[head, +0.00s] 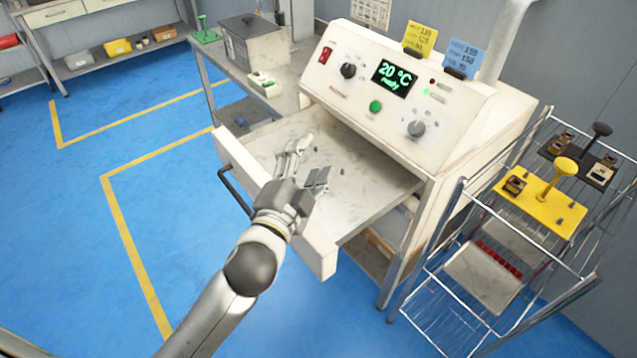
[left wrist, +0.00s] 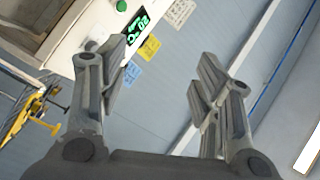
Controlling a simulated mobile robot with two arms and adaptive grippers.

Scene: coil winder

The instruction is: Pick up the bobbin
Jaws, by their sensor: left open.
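My left gripper (head: 307,164) is open above the pulled-out drawer (head: 265,155) of a white oven. In the left wrist view the gripper (left wrist: 160,85) has its fingers wide apart with nothing between them. No bobbin is clearly recognisable. Small brown and dark pieces that may be wound bobbins sit on a yellow plate (head: 540,212) and a black plate (head: 575,170) on the wire rack at right; one is the brown piece (head: 514,185) on the yellow plate. They are far from the gripper. My right gripper is not in view.
The white oven (head: 395,110) shows "20 °C ready" and has yellow and blue cards on top. The wire rack (head: 460,240) stands right of it. A grey bench (head: 225,65) behind holds a grey box (head: 252,42) and a green stand (head: 206,32). Blue floor at left is clear.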

